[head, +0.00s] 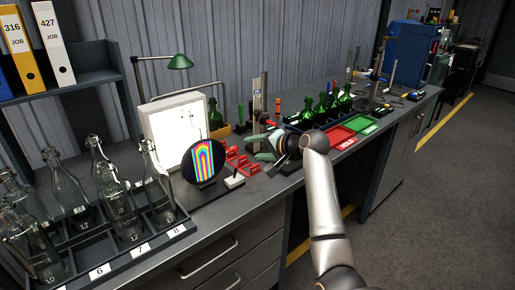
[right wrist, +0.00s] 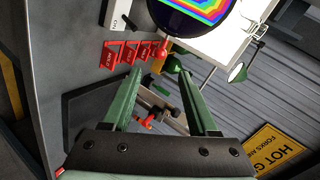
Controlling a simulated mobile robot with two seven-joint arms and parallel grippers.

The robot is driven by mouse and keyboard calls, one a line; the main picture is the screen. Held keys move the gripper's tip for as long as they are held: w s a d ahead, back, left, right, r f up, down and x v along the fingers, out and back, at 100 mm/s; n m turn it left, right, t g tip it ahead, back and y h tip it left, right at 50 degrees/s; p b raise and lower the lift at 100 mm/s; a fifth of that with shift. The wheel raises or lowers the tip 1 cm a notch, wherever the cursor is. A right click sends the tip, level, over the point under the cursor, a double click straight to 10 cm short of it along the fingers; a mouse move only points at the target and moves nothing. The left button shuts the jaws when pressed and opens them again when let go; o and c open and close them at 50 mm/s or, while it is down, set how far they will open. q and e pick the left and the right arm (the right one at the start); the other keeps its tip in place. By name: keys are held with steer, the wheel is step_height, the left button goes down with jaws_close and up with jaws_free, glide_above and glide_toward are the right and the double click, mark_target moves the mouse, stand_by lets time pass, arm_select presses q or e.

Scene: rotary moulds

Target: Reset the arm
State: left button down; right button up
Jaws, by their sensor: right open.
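My right arm comes in from the bottom right in the head view and reaches over the bench (head: 225,203). My right gripper (head: 262,150) has green fingers and is above the bench, near the red tags. In the right wrist view the two fingers of the right gripper (right wrist: 157,78) stand apart with nothing held between them. My left gripper is in neither view.
Left of the gripper are a rainbow disc (head: 203,162), a white light panel (head: 176,133) and red tags (head: 240,160). Clear bottles (head: 118,205) stand in a rack at left. Green bottles (head: 306,108) and red (head: 341,138) and green (head: 364,126) trays lie beyond.

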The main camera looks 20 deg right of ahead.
steer(key=shift+s, duration=0.1)
stand_by(0.4)
steer(key=s+a+f+n+g+h, duration=0.1)
steer(key=s+f+n+g+h, duration=0.4)
steer(key=s+f, duration=1.3)
steer(key=s+a+f+n+g, duration=0.1)
steer(key=s+f+n, duration=0.15)
steer(key=s, duration=0.65)
steer(key=s+a+f+n+g+y, duration=0.1)
steer(key=s+a+n, duration=0.15)
steer(key=s, duration=0.55)
steer(key=s+a+f+n+g, duration=0.1)
steer(key=s+n, duration=0.2)
steer(key=s, duration=0.6)
steer(key=w+a+f+t+y, duration=0.1)
steer(key=w+a+f+t, duration=0.1)
steer(key=f, duration=0.3)
steer(key=w+a+f+t+y+p, duration=0.1)
steer(key=w+a+f+t, duration=0.1)
steer(key=f, duration=0.3)
steer(key=shift+w+t, duration=0.2)
steer(key=shift+t, duration=0.4)
